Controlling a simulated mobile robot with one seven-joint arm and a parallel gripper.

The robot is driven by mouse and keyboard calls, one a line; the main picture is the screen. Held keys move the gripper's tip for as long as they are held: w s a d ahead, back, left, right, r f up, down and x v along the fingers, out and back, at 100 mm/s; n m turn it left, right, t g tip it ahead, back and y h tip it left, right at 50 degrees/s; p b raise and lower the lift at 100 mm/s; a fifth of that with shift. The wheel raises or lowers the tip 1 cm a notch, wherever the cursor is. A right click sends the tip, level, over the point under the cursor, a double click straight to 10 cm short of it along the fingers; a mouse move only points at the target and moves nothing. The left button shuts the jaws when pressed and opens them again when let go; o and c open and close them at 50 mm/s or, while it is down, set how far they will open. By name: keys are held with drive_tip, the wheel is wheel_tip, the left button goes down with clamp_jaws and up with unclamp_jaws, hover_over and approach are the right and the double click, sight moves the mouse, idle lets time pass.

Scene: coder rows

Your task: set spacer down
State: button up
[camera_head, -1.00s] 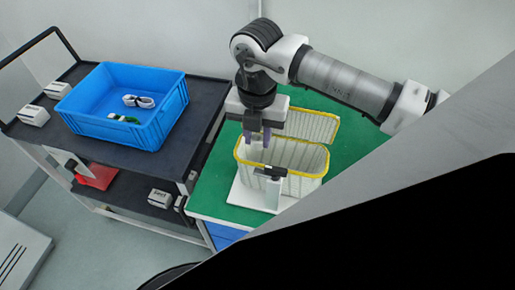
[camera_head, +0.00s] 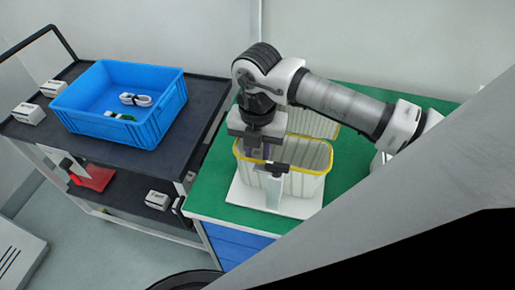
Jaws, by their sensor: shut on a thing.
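My gripper (camera_head: 260,154) points down at the open white bin with a yellow rim (camera_head: 311,189), its purple-grey fingers at the rim's left part. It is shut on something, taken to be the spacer. The spacer itself cannot be made out; it is small or hidden by the fingers and the bin wall. The bin stands on a white board (camera_head: 241,196) on the green-topped bench (camera_head: 222,172). I cannot tell how far the fingertips reach inside the bin.
A dark clip with a pale panel (camera_head: 273,192) is at the bin's front. A second pale bin (camera_head: 312,123) stands behind. On the left, a dark cart (camera_head: 190,136) carries a blue crate (camera_head: 130,128) with a white coil and a green item. Small white boxes (camera_head: 29,113) lie beside it.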

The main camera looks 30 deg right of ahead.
drive_tip(key=shift+s+f+b, duration=0.1)
drive_tip(key=shift+f+b, duration=0.25)
drive_tip(key=shift+b, duration=0.1)
drive_tip(key=shift+a, duration=0.1)
drive_tip(key=o, duration=0.7)
drive_tip(key=shift+r, duration=0.1)
drive_tip(key=shift+r+p, duration=0.6)
drive_tip(key=shift+p, duration=0.5)
drive_tip(key=shift+r, duration=0.3)
wheel_tip(320, 180, up, 11)
drive_tip(key=shift+r+b, duration=0.15)
drive_tip(key=shift+b, duration=0.9)
